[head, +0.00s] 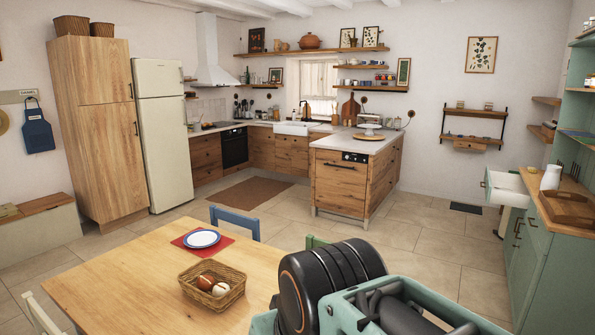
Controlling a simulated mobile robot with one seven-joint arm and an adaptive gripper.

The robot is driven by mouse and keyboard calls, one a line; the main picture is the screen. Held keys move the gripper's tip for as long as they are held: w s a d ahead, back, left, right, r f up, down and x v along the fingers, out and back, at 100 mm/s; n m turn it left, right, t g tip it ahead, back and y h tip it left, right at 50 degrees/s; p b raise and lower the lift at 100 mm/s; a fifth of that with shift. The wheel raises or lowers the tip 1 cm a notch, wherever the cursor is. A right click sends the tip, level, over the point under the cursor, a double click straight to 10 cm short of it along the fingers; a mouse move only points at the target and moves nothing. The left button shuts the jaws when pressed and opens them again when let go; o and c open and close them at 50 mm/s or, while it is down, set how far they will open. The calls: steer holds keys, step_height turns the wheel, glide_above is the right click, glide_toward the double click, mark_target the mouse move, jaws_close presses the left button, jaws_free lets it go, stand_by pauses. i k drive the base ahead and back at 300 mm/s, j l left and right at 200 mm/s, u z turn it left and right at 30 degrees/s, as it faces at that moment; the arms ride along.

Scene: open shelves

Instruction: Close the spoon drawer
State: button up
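An open drawer (495,195) sticks out to the left from the green cabinet (528,258) at the right side of the head view. Its front is pale green with a small dark handle, and its inside is white. I cannot make out any spoons in it, so I cannot confirm that it is the spoon drawer. Parts of my own arm, black and pale green, fill the bottom middle of the view, well apart from the drawer. My gripper's fingers do not show.
A wooden table (130,285) with a wicker basket (232,291) and a plate (202,239) stands at the front left. A kitchen island (345,185) stands at the back middle. A white jug (551,177) stands on the cabinet top. Tiled floor (430,245) lies clear before the cabinet.

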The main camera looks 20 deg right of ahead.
mark_target(519, 196)
steer(key=l+z, duration=0.15)
steer(key=z, duration=0.6)
steer(key=i+l+z, duration=0.15)
steer(key=l, duration=0.25)
steer(key=i+l+z, duration=0.15)
steer(key=l, duration=0.2)
steer(key=i+l+z, duration=0.15)
steer(key=l, duration=0.2)
steer(key=i+l+z, duration=0.2)
steer(key=l, duration=0.15)
steer(key=i+l+z, duration=0.2)
steer(key=i, duration=0.2)
steer(key=i+l+z, duration=0.2)
steer(key=i, duration=1.45)
steer(key=i+j+z, duration=0.1)
steer(key=i+j, duration=0.15)
steer(key=i, duration=0.15)
steer(key=i+j+z, duration=0.1)
steer(key=i+j, duration=0.2)
steer(key=i+j+z, duration=0.1)
steer(key=i+j, duration=0.15)
steer(key=i+j+z, duration=0.15)
steer(key=j, duration=0.35)
steer(key=i+j, duration=0.1)
steer(key=j, duration=0.3)
steer(key=i+j+z, duration=0.1)
steer(key=j, duration=0.3)
